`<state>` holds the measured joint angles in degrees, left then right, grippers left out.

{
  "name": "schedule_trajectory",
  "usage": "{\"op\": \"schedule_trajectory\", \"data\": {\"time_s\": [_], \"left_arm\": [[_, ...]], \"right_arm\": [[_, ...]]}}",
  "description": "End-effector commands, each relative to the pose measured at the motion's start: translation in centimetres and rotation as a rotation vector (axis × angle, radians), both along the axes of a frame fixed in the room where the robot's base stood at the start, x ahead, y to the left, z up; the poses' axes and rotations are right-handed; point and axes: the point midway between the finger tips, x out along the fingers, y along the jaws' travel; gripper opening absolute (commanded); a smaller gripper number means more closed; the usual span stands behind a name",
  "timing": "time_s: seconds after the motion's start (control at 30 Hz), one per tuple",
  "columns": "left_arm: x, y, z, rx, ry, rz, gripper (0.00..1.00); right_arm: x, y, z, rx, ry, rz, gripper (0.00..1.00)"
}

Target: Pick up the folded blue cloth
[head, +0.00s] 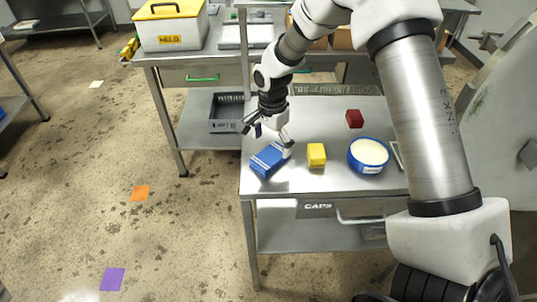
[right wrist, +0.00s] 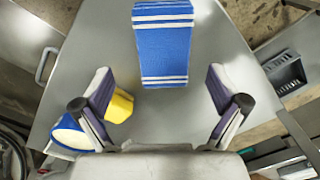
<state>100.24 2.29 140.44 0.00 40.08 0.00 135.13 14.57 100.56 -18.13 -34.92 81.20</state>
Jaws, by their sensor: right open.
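The folded blue cloth (head: 267,160) with white stripes lies on the steel table near its left front corner. In the right wrist view the blue cloth (right wrist: 164,45) lies ahead of the fingers, roughly centred between them. My right gripper (head: 270,138) is open and empty, just behind and above the cloth in the head view. In the right wrist view the right gripper (right wrist: 160,92) shows both fingers spread wide, with the cloth's near end just beyond the fingertips. I cannot tell the exact height gap. My left gripper is not in view.
A yellow block (head: 316,155), a round blue tub (head: 368,155) with pale contents and a dark red block (head: 354,118) stand right of the cloth. A grey crate (head: 227,125) sits on a lower shelf behind. The table's left edge is close to the cloth.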

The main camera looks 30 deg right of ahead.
Motion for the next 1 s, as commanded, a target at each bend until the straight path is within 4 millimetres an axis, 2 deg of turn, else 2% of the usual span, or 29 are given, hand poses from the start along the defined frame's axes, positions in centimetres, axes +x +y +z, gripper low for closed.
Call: {"op": "schedule_trajectory", "data": {"time_s": [0.2,0.43,0.47,0.6,0.63,1.0], "left_arm": [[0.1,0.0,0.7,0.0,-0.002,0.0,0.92],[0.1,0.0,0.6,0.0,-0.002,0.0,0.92],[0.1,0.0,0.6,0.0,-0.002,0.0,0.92],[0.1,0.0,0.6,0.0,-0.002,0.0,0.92],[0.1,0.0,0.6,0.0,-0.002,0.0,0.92],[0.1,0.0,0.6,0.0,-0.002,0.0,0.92]], "right_arm": [[-0.1,0.2,-3.8,0.0,0.003,0.001,0.97],[-0.1,0.2,-4.3,0.0,0.001,0.001,0.97],[-0.1,0.2,-4.3,0.0,0.001,0.001,0.93],[-0.1,0.2,-4.3,0.0,0.001,0.002,0.44],[-0.1,0.2,-4.3,0.0,0.001,0.002,0.37],[-0.1,0.2,-4.3,0.0,0.001,0.002,0.38]]}}
